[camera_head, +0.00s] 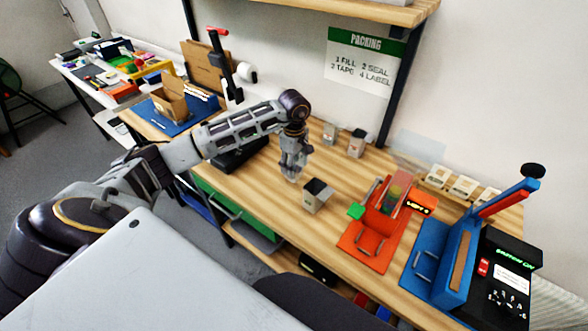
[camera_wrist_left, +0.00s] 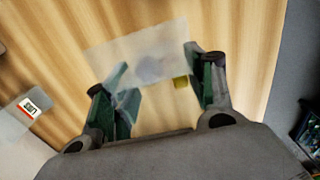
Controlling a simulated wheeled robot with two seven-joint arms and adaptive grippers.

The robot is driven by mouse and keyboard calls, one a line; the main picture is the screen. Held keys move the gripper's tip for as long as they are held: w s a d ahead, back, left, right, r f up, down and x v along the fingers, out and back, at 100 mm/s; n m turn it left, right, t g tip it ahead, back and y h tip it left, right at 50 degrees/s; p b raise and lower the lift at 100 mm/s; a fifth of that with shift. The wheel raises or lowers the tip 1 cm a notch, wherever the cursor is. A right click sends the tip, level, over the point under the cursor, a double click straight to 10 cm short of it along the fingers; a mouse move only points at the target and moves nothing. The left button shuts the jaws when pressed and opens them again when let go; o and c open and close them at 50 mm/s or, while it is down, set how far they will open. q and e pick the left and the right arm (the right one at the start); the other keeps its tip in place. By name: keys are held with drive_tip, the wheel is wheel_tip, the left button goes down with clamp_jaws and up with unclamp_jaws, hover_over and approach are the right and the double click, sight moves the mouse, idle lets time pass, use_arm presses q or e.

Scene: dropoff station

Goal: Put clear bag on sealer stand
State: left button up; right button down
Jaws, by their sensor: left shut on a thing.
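My left gripper (camera_head: 291,170) is low over the middle of the wooden bench. In the left wrist view, its green-padded fingers (camera_wrist_left: 160,90) stand apart at the sides of a flat, see-through clear bag (camera_wrist_left: 130,48), which they hold. A small yellow piece (camera_wrist_left: 180,82) shows at the bag's edge. The bag is hard to make out in the head view. On the right stands a blue stand (camera_head: 432,258) with a red lever, beside an orange stand (camera_head: 362,246) with a small display. Neither bears a readable sealer label. My right gripper is not in view.
A small dark-topped box (camera_head: 317,196) stands between my left gripper and the orange stand. A black unit (camera_head: 500,288) adjoins the blue stand. Small boxes (camera_head: 356,143) and a see-through sheet (camera_head: 418,149) are at the back. An open carton (camera_head: 172,103) is at the left.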

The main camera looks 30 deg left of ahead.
use_arm(q)
wheel_tip(320, 180, up, 6)
drive_tip(key=shift+f+b, duration=0.2)
drive_tip(key=shift+b, duration=0.15)
drive_tip(key=shift+r, duration=0.85)
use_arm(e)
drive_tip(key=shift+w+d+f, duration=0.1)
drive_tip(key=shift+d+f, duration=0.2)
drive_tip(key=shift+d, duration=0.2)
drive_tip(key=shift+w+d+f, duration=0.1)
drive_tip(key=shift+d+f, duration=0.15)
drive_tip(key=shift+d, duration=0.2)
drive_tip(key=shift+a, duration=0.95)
use_arm(q)
drive_tip(key=shift+f, duration=0.15)
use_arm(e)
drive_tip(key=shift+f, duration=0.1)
